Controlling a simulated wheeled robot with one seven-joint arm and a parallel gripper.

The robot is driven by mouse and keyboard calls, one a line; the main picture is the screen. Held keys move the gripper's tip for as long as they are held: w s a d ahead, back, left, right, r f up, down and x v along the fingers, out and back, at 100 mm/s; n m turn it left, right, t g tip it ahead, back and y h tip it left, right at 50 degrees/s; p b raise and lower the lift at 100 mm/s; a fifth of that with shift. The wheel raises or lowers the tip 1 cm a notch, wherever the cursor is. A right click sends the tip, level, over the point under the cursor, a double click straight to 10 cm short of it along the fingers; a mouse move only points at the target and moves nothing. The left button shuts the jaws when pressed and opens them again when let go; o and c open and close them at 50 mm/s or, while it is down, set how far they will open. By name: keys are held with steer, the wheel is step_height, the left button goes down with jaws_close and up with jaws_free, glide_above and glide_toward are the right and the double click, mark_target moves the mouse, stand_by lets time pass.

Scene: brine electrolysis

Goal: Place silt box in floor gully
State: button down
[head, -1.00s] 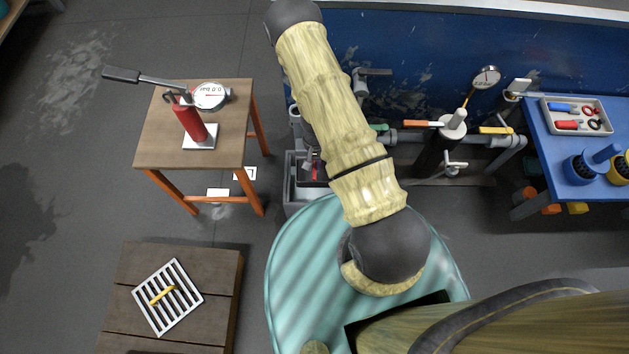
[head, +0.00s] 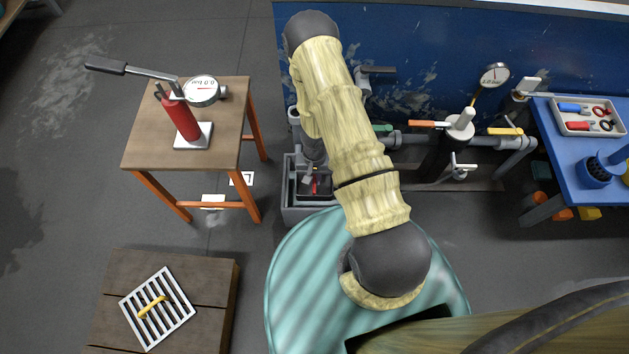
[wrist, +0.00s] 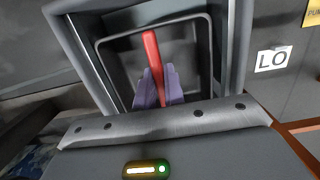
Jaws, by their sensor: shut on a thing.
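The silt box is a dark open box with a red bar handle. In the wrist view the silt box (wrist: 206,70) shows its rounded rim within the grey walls of the floor gully (wrist: 239,45). My gripper (wrist: 160,88) has its purple-grey fingers shut on the red handle (wrist: 151,50). In the head view my gripper (head: 310,180) reaches down over the floor gully (head: 290,200), and part of the dark silt box (head: 325,188) shows inside it. My arm hides part of the gully. I cannot tell whether the box rests on the bottom.
A slatted grate with a yellow handle (head: 158,308) lies on a low wooden platform (head: 215,280). A wooden table (head: 140,150) with a red hand pump (head: 180,118) stands left. Pipes and valves (head: 410,140) run right of the gully. A blue bench (head: 570,150) stands farther right.

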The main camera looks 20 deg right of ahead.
steer(key=shift+f, duration=0.5)
steer(key=shift+f, duration=0.35)
steer(key=shift+f+b, duration=0.25)
steer(key=shift+b, duration=0.05)
steer(key=c, duration=1.5)
jaws_free()
steer(key=shift+r, duration=0.1)
